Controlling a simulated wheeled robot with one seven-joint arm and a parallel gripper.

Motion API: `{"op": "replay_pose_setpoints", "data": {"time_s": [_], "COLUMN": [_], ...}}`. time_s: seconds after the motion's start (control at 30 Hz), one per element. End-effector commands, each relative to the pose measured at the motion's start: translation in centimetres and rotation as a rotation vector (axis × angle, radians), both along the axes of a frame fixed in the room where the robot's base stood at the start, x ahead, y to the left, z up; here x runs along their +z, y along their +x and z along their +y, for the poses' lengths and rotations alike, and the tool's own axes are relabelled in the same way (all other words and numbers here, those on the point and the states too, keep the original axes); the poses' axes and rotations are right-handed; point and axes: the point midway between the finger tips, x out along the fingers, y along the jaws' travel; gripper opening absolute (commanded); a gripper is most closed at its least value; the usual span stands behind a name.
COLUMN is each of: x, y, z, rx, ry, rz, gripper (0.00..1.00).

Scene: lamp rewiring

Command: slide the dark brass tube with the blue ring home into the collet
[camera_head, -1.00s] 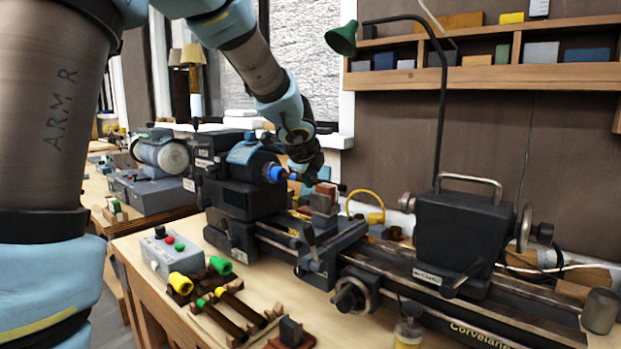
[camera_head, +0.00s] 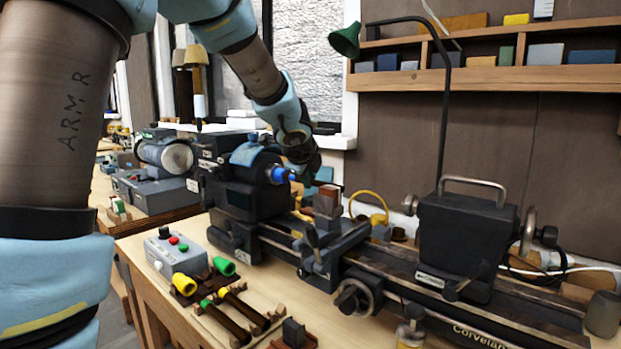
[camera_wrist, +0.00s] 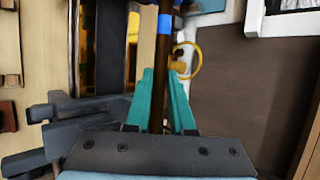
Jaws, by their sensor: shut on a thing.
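My gripper (camera_wrist: 164,105) is shut on the dark brass tube (camera_wrist: 158,68), which runs between its teal fingers. The tube's blue ring (camera_wrist: 165,24) is ahead of the fingers, near the top edge of the wrist view. In the head view my gripper (camera_head: 305,176) is beside the lathe headstock, with a short tube end (camera_head: 334,186) showing to its right.
The tool post (camera_head: 326,203) with a reddish block stands close below and right of my gripper. The tailstock (camera_head: 458,240) is farther right along the bed. A yellow loop (camera_head: 369,203) is behind. A control box (camera_head: 174,254) and racked tubes (camera_head: 238,313) lie in front.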

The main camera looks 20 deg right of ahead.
Motion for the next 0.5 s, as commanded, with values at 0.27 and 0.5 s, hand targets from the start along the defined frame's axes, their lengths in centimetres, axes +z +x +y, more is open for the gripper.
{"op": "replay_pose_setpoints", "data": {"time_s": [0.27,0.5], "x": [0.07,0.09], "y": [0.49,0.89], "z": [0.22,0.43], "rx": [0.0,0.0], "ry": [-0.001,-0.001], "rz": [0.0,0.0], "gripper": [0.0,0.0]}}
